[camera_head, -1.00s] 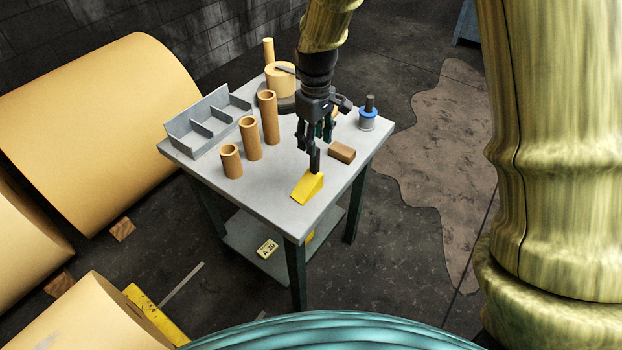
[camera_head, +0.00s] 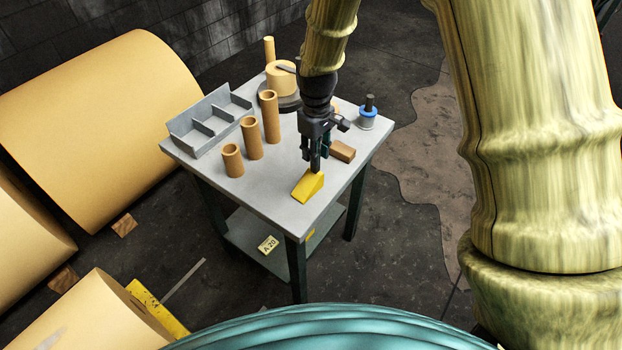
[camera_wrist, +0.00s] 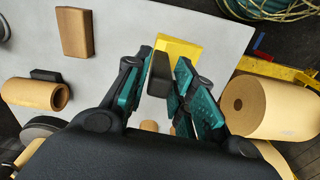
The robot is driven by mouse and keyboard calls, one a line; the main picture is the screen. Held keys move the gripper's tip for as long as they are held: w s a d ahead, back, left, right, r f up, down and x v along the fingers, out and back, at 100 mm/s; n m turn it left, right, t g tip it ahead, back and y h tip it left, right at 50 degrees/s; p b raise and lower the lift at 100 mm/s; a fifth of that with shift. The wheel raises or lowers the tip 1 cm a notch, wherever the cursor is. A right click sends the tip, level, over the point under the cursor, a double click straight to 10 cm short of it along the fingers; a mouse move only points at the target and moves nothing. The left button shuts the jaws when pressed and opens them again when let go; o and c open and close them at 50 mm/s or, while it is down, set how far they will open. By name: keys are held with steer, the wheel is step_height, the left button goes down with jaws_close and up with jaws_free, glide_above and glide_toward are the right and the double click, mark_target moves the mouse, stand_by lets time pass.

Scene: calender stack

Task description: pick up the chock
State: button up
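The chock (camera_head: 308,188) is a yellow wedge lying near the front corner of the grey table. A dark upright handle stands at its back end. In the wrist view the yellow chock (camera_wrist: 184,50) shows just beyond my fingertips, with the dark handle (camera_wrist: 160,72) between them. My gripper (camera_head: 315,158) points down over the handle. In the wrist view my gripper (camera_wrist: 163,75) has its teal-padded fingers apart on either side of the handle, with a pale gap visible beside it. The lower part of the handle is partly hidden by the fingers in the head view.
A brown block (camera_head: 342,151) lies close to the right of my gripper. Several cardboard tubes (camera_head: 251,138) stand to the left, before a grey divided tray (camera_head: 208,122). A blue-and-grey cylinder (camera_head: 367,115) stands at the right edge. The table's front left (camera_head: 245,195) is clear.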

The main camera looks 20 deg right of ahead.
jaws_close()
